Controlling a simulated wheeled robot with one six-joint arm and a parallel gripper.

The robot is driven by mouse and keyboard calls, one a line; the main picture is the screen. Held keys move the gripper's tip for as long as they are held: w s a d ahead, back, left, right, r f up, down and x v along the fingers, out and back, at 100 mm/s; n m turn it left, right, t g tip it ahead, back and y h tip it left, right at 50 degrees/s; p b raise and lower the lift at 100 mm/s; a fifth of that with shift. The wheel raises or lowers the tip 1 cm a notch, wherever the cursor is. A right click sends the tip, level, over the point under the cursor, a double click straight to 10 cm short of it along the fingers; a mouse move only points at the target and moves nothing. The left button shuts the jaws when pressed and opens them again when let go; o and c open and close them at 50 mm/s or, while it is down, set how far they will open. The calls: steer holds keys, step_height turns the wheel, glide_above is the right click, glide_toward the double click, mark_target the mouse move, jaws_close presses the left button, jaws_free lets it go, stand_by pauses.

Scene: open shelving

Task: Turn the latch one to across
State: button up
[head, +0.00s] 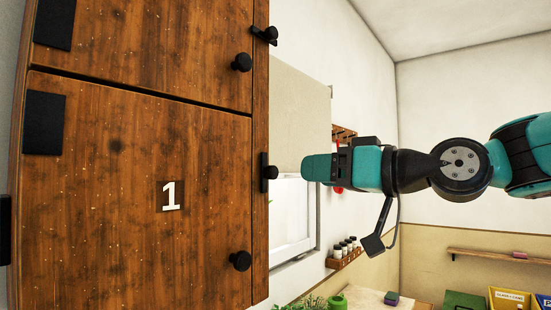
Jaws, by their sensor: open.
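The wooden cabinet door marked 1 (116,190) fills the left of the head view and looks closed. Latch one (268,172) is a small black piece on the frame strip at that door's right edge. Its bar looks upright, along the strip, with a stub facing right. My gripper (318,168) is to the right of the latch at nearly the same height in the picture, with a visible gap between them. It is open and holds nothing that I can see. Its fingers are seen from the side, so the space between them is hidden.
Another door (150,45) sits above, with its own black latch (265,35) lying aslant. Round black knobs stick out from the doors, one on door 1 (240,261). A spice rack (345,253) and a window are behind my gripper. Bins stand at lower right.

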mark_target(275, 172)
steer(key=p+x, duration=0.4)
steer(key=x, duration=0.4)
steer(key=shift+a, duration=0.15)
steer(key=shift+w+a+f, duration=0.1)
steer(key=shift+w+a, duration=0.3)
steer(key=shift+a, duration=0.1)
steer(key=c, duration=0.9)
